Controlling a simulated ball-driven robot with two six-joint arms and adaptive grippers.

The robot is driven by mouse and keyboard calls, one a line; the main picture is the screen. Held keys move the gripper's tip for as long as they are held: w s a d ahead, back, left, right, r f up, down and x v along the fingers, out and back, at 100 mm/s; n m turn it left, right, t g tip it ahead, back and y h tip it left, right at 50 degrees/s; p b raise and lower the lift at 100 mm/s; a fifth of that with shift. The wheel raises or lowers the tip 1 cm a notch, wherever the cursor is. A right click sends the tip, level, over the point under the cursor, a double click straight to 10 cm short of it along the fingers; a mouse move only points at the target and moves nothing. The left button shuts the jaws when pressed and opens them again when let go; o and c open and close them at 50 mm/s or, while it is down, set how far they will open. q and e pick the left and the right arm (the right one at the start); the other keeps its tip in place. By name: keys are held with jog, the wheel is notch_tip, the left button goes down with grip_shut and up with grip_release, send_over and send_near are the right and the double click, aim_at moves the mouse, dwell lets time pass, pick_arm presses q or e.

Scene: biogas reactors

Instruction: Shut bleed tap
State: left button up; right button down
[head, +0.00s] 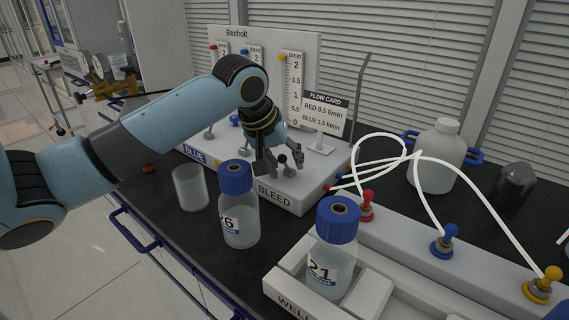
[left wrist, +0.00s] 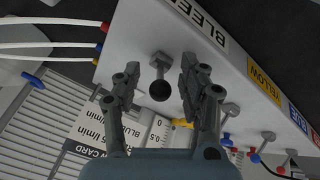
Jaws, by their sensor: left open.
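The bleed tap (left wrist: 160,90) has a grey stem and a dark ball knob and stands on the white panel box (head: 291,198), near its BLEED label. In the head view, the tap is partly hidden among my left gripper's fingers. My left gripper (head: 281,160) is open above that end of the box. In the left wrist view, the fingers of my left gripper (left wrist: 156,82) show on either side of the ball knob, with gaps between. I cannot tell how deep the knob lies between them. My right gripper is not in view.
A flow card (head: 325,113) stands behind the gripper, before the flowmeter board (head: 268,50). Two blue-capped bottles, the nearer (head: 331,255) and the farther (head: 238,215), and a clear beaker (head: 189,188) stand in front. White hoses (head: 419,155) loop at right.

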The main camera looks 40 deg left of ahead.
pick_arm(q)
grip_shut()
dwell(0.3)
